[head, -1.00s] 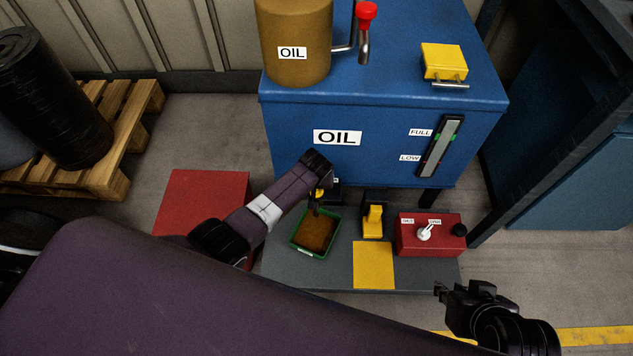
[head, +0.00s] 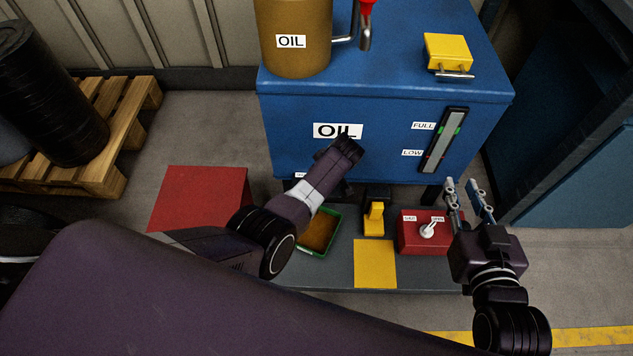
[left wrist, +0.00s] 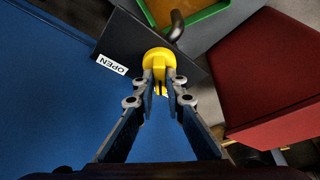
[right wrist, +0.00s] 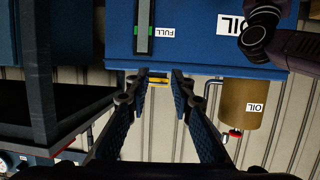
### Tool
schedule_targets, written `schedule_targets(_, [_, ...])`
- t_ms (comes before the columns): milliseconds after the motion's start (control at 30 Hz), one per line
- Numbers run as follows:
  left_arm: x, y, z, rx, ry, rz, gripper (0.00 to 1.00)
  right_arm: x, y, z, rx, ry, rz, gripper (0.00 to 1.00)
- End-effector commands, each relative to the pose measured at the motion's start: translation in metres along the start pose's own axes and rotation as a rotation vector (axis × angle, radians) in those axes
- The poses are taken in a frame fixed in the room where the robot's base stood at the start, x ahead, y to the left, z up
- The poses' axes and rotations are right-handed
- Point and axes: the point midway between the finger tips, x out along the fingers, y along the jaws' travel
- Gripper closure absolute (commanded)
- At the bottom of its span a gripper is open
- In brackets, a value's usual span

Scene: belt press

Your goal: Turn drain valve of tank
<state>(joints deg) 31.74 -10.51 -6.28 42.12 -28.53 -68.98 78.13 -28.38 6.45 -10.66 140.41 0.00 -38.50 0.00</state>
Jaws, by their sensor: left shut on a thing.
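The blue oil tank (head: 290,135) stands ahead with a white OIL label. The yellow drain valve handle (left wrist: 157,58) shows in the left wrist view, on a dark plate with an OPEN label (left wrist: 112,65). My left gripper (left wrist: 161,82) is shut on the handle's yellow grip. In the head view the left wrist hides both the handle and the fingers. A green tray (head: 330,243) with brown contents lies below the tank front; it also shows in the left wrist view (left wrist: 212,12). My right gripper (head: 463,183) is open and empty, pointing up, right of the red switch box.
The red box (head: 408,242) with a white switch, a yellow-and-black pedal (head: 374,215) and a yellow pad (head: 375,264) are on the grey platform. A red block (head: 200,195) stands left. A level gauge (head: 445,140) is on the tank front. A pallet (head: 120,130) is far left.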

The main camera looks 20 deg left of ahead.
Motion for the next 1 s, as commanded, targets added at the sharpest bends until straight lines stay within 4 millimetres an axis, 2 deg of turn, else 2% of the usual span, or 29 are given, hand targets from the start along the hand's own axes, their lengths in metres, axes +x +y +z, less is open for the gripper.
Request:
schedule_targets(100, [0.001,0.001,0.000,-0.029,0.000,-0.010,1.00,0.002,-0.002,-0.015,0.001,0.068,-0.004,0.78])
schedule_targets(300, [0.000,0.001,-0.001,-0.052,0.001,-0.020,1.00,0.002,-0.004,-0.028,0.001,0.124,-0.007,0.78])
schedule_targets(700, [0.000,0.001,-0.001,-0.056,0.001,-0.021,1.00,0.002,-0.004,-0.030,0.001,0.131,-0.007,0.78])
schedule_targets(733, [0.000,0.001,-0.001,-0.056,0.001,-0.021,0.86,0.002,-0.004,-0.030,0.001,0.131,-0.007,0.78])
schedule_targets(767, [0.000,0.001,-0.001,-0.056,0.001,-0.021,0.83,0.002,-0.004,-0.030,0.001,0.131,-0.007,0.78])
schedule_targets(1000, [0.000,0.000,-0.001,-0.054,0.001,-0.021,0.82,0.002,-0.004,-0.030,0.001,0.130,-0.007,0.78])
